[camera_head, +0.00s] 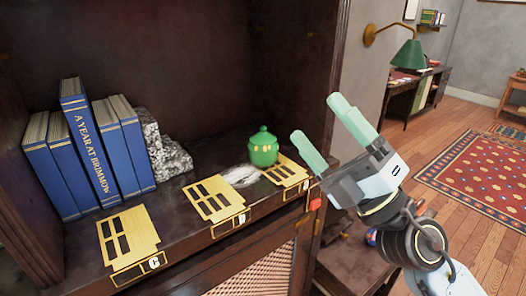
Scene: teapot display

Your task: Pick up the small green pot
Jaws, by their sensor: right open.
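The small green pot (263,147), with a lid and a round knob, stands upright on the dark wooden shelf at the back edge of a gold plate. My right gripper (318,123) is to the right of the pot, near the cabinet's right side wall. Its two pale green fingers are spread apart with nothing between them. The fingers point up and to the left, and the nearer fingertip is a little right of the pot, apart from it in the picture. My left gripper is not in view.
Several blue books (88,150) lean against a grey stone bookend (164,146) at left. Gold plates lie along the shelf front, including one at left (128,232) and one in the middle (213,199). The cabinet's right side wall (334,70) stands close to my gripper.

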